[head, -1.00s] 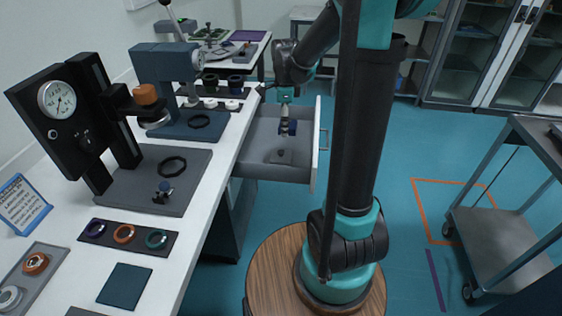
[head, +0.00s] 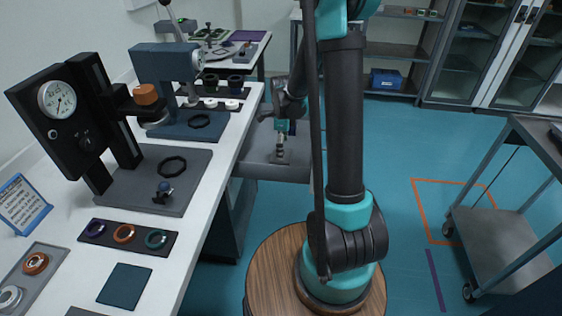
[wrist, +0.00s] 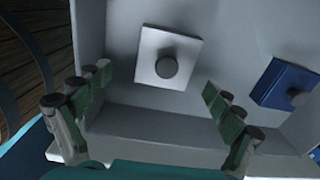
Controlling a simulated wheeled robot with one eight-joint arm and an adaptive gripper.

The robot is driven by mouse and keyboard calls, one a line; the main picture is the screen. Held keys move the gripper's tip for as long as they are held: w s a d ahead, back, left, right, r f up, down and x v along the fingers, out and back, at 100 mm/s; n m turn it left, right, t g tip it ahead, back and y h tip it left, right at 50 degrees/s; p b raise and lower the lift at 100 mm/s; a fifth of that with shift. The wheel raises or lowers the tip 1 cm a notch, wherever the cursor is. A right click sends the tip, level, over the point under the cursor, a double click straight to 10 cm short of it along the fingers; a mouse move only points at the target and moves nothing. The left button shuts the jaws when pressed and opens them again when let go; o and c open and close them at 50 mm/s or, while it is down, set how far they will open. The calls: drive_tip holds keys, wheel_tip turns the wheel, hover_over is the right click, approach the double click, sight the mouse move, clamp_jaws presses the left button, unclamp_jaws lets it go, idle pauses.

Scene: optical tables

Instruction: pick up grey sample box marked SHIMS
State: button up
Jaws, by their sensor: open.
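A light grey square box with a round knob on top (wrist: 160,50) lies in an open grey drawer (wrist: 190,127) in the wrist view. No SHIMS marking is readable on it. My gripper (wrist: 156,83) is open, with one green-padded finger to each side of the box's near edge and nothing between the pads touching. In the head view my gripper (head: 280,154) is down inside the drawer (head: 262,172) and hides the box.
A blue box with a knob (wrist: 284,83) sits to the right in the same drawer, near the right finger. The drawer walls are close around my gripper. A white bench (head: 215,165) with instruments stands left of the drawer.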

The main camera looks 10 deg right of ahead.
drive_tip(key=shift+w+a+f, duration=0.1)
drive_tip(key=shift+w+f, duration=0.05)
drive_tip(key=shift+f, duration=0.75)
drive_tip(key=shift+w+a+f, duration=0.1)
drive_tip(key=shift+w+f, duration=0.1)
drive_tip(key=shift+f, duration=0.75)
drive_tip(key=shift+w+f, duration=0.15)
drive_tip(key=shift+f, duration=0.75)
drive_tip(key=c, duration=1.6)
drive_tip(key=shift+r, duration=0.1)
